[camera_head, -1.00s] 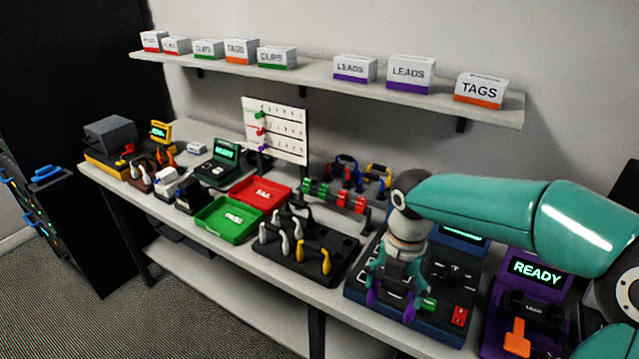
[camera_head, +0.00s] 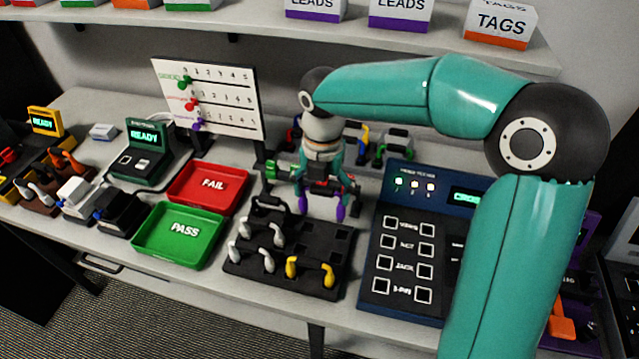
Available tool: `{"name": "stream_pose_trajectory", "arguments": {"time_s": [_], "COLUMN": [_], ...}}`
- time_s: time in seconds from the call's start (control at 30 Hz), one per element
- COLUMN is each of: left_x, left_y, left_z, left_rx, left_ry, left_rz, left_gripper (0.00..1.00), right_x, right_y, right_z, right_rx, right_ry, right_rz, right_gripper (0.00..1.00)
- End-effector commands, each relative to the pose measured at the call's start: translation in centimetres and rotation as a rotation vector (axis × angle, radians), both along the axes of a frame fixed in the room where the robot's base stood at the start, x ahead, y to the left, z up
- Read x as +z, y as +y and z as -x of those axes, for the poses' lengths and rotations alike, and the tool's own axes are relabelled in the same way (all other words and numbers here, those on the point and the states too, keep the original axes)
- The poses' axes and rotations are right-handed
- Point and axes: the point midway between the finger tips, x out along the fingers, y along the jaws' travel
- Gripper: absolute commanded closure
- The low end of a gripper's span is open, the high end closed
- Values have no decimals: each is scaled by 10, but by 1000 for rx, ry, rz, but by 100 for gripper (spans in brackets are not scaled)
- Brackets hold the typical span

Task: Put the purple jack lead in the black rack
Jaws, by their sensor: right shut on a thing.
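The black rack (camera_head: 315,248) lies on the bench in the middle of the view. Silver and yellow leads stand in its left and front parts, and empty slots show at its back right. My right gripper (camera_head: 321,190) is above the back right part of the rack, pointing down. It is shut on the purple jack lead (camera_head: 340,212), whose purple ends hang below the fingers. The fingers hide the rest of the lead. A gap between the lead and the rack cannot be judged exactly. My left gripper is not in view.
A blue tester (camera_head: 402,308) stands right of the rack, partly behind my right arm. The green PASS tray (camera_head: 180,258) and red FAIL tray (camera_head: 185,192) lie to the left. A white chart board (camera_head: 225,95) and a rail of coloured leads stand behind.

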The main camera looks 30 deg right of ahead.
Motion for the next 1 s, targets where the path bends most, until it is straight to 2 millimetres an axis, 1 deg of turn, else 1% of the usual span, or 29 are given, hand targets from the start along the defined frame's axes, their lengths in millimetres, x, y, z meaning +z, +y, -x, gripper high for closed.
{"name": "stream_pose_trajectory", "arguments": {"time_s": [0.03, 0.2, 0.47, 0.7, 1.0], "left_x": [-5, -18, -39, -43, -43], "left_y": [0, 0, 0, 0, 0], "left_z": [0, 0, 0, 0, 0], "left_rx": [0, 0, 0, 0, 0], "left_ry": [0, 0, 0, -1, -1], "left_rz": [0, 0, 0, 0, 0], "left_gripper": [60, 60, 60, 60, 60], "right_x": [-5, -18, -41, -51, -51], "right_y": [-2, -6, -8, -8, -8], "right_z": [1, 4, 5, 5, 5], "right_rx": [-5, -15, -21, -22, -22], "right_ry": [0, 0, -1, 1, 0], "right_rz": [0, 0, -1, 1, 0], "right_gripper": [57, 57, 57, 57, 57]}}
